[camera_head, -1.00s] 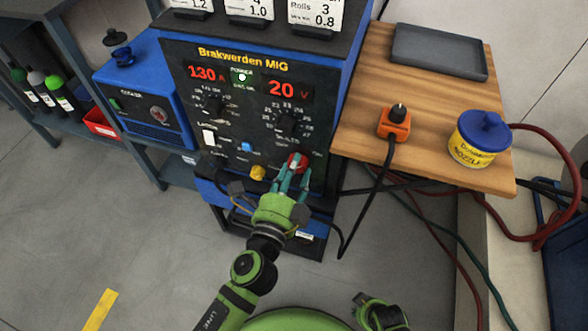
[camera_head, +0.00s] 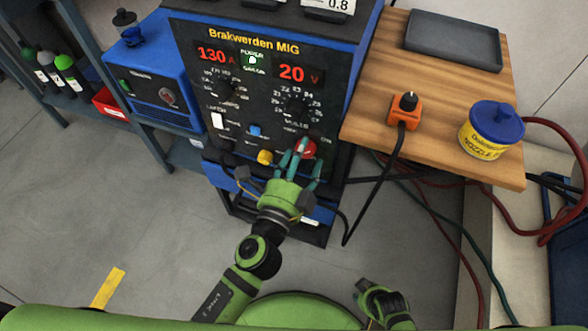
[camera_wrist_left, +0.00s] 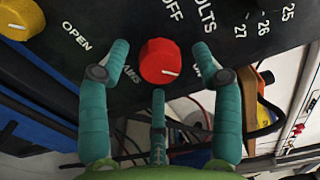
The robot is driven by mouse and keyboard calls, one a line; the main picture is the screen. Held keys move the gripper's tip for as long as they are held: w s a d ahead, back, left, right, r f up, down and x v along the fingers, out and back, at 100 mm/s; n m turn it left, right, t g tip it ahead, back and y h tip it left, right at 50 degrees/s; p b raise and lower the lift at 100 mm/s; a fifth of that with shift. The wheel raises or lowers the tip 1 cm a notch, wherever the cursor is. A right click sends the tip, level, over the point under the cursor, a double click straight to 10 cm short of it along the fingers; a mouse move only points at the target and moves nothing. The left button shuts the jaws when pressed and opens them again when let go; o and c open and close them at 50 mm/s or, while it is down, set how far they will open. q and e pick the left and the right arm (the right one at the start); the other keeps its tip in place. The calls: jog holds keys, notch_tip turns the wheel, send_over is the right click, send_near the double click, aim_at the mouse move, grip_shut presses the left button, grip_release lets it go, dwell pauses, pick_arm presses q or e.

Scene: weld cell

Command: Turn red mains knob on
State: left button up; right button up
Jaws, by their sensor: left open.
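The red mains knob (camera_head: 307,148) is at the lower right of the Brakwerden MIG welder's front panel (camera_head: 270,118). In the left wrist view the red knob (camera_wrist_left: 160,61) shows a white pointer line towards the lower right, with "OFF" printed above it and "MAINS" at its left. My left gripper (camera_head: 298,158) is open in front of the knob. In the left wrist view its teal fingers (camera_wrist_left: 160,70) stand on either side of the knob, apart from it, with a third finger below. My right gripper (camera_head: 380,303) is low in the head view; its jaws cannot be made out.
A yellow knob (camera_head: 265,157) sits left of the red one. The wooden bench (camera_head: 440,150) at right holds an orange plug-like unit (camera_head: 405,110) with a black cable, a nozzle tub (camera_head: 490,135) and a grey tray (camera_head: 455,42). A blue box (camera_head: 160,85) stands at left.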

pick_arm(q)
jog(key=v, duration=1.1)
jog(key=shift+s, duration=0.3)
jog(key=shift+a+r, duration=0.1)
